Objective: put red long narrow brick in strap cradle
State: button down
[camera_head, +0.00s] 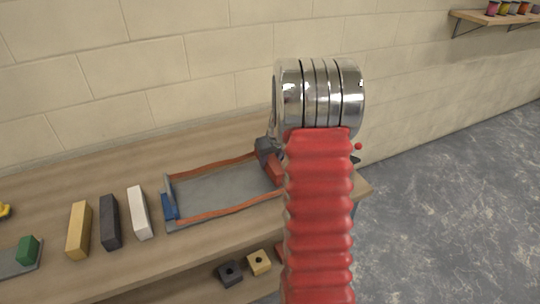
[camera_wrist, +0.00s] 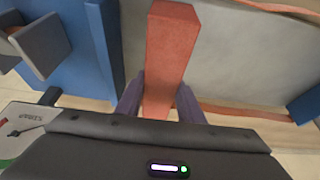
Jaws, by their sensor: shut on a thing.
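A long narrow red brick (camera_wrist: 170,45) is held lengthwise between the two fingers of my gripper (camera_wrist: 158,100) in the wrist view. In the head view, the brick (camera_head: 274,172) shows below my dark gripper (camera_head: 267,150), partly behind my red arm. The strap cradle (camera_head: 215,192) has a grey floor, orange straps along its long sides and a blue end piece at left. The brick is over the right end of the cradle; its contact with the floor cannot be told. In the wrist view, the cradle floor (camera_wrist: 225,60) lies to the brick's right.
Left of the cradle, a white brick (camera_head: 140,213), a black brick (camera_head: 110,222) and a tan brick (camera_head: 79,230) stand on the bench. A green block (camera_head: 28,250) is at far left. Two holed blocks (camera_head: 230,273) lie on a lower shelf. The bench ends at right.

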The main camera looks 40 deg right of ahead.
jog(key=shift+f, duration=1)
jog(key=shift+f, duration=0.45)
jog(key=c, duration=1.6)
grip_release()
jog(key=o, duration=0.5)
jog(key=shift+f, duration=0.1)
jog(key=shift+s, duration=0.1)
jog(key=shift+s+r, duration=0.15)
jog(key=shift+r, duration=0.55)
jog(key=v, duration=1.2)
jog(key=shift+s+a+r, duration=0.15)
